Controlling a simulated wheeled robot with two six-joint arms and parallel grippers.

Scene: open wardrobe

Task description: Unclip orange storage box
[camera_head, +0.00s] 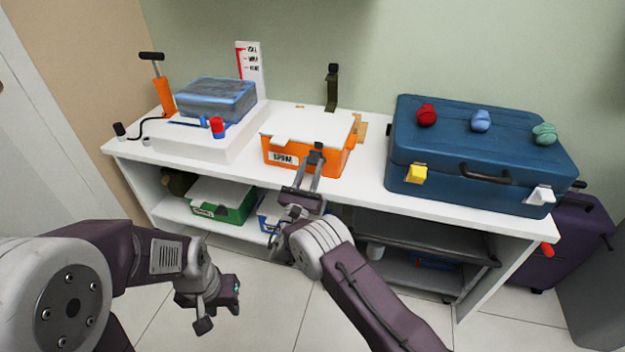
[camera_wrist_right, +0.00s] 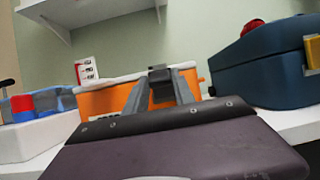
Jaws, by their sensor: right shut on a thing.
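The orange storage box (camera_head: 330,163) sits on the white bench top, with a white lid (camera_head: 315,127) on it and a white label on its front. It also shows in the right wrist view (camera_wrist_right: 100,104). My right gripper (camera_head: 313,165) is at the box's front, its fingers shut on a dark clip (camera_wrist_right: 160,84) at the lid's front edge. Whether the clip is still latched I cannot tell. My left gripper (camera_head: 222,305) hangs low in front of the bench, away from the box, its fingers apart and empty.
A blue case (camera_head: 480,150) stands right of the box. A white unit (camera_head: 205,140) with a blue-grey bag (camera_head: 216,98) is at its left. An olive upright (camera_head: 332,90) stands behind. A green box (camera_head: 225,205) is on the lower shelf. Floor in front is clear.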

